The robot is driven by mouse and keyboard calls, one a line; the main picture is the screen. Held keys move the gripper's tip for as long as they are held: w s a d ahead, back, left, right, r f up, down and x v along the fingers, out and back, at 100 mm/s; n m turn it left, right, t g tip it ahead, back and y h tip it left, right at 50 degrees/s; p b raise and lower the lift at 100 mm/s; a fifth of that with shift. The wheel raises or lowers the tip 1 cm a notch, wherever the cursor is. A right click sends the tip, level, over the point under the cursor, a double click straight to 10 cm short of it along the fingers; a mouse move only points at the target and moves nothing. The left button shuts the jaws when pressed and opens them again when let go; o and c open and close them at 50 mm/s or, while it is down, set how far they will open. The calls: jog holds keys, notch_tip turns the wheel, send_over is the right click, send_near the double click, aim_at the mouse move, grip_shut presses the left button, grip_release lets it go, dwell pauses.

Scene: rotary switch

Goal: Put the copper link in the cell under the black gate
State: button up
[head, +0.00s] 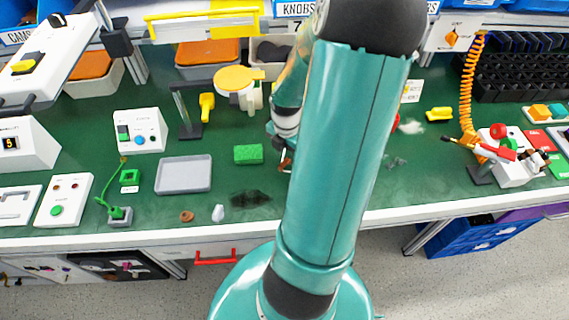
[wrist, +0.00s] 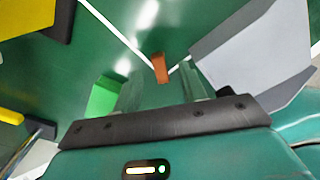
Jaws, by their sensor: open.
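A small copper-coloured piece (wrist: 160,68), likely the copper link, shows in the wrist view just beyond the gripper's dark front bar. A brownish-red bit (head: 286,158) also shows at the gripper in the head view. My gripper (head: 284,162) is open, low over the green bench, right of the green sponge, and partly hidden behind my arm. I cannot tell whether the copper piece lies between the fingers or beyond them. A black stand with an overhanging arm (head: 186,112) stands left of the yellow handle; I cannot tell if it is the black gate. No cell is clearly seen.
The green sponge (head: 248,154) and a grey tray (head: 183,175) lie to the left. A yellow-topped fixture (head: 240,80) stands behind. A red-and-white device (head: 508,158) stands far right. The bench near the front edge left of my arm is partly free.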

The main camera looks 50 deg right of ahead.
jog(key=shift+f, duration=1.3)
grip_shut()
jog(key=shift+w+r, duration=0.1)
jog(key=shift+r, duration=0.35)
